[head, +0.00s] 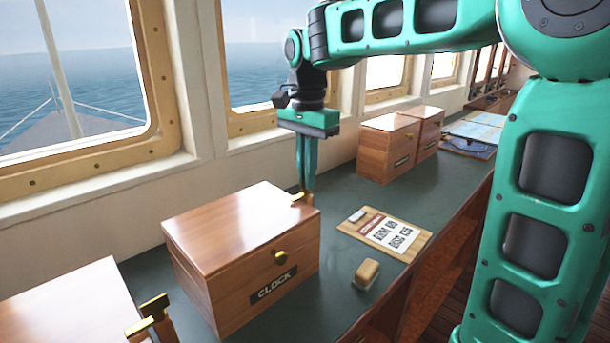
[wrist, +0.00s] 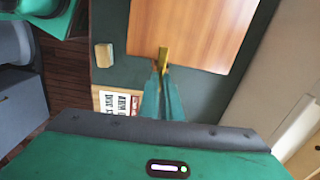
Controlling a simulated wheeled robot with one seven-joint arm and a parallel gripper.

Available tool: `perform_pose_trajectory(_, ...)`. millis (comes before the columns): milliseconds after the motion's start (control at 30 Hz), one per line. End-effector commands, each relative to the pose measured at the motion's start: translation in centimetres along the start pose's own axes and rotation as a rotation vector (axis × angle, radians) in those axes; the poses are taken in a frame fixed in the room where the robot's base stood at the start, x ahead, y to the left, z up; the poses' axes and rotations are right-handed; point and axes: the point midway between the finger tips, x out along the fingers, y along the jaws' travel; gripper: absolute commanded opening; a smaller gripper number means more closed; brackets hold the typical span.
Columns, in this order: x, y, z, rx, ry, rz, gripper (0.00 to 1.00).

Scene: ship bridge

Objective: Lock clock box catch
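The wooden clock box (head: 240,240) stands on the dark green counter, its lid down. It has a CLOCK label (head: 274,285) and a brass knob (head: 281,257) on the front. Its brass catch (head: 300,197) sticks out on the right side, and it also shows in the wrist view (wrist: 163,54). My gripper (head: 307,190) points down at that side. In the wrist view, my fingertips (wrist: 162,72) are close together, one on either side of the catch's near end, and appear shut on it. The fingertips partly hide the catch, so its exact setting is unclear.
Another wooden box (head: 65,310) with a brass catch (head: 148,314) stands at the front left. A clipboard (head: 385,233) and a small tan block (head: 366,274) lie right of the clock box. More wooden boxes (head: 388,148) stand farther along, beside the windows.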

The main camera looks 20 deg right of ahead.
Motion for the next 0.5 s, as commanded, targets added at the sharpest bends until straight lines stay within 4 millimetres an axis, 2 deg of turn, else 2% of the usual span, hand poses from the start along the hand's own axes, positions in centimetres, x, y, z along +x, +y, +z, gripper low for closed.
perform_pose_trajectory(500,-0.20,-0.38,0.24,0.065,0.002,-0.010,0.00)
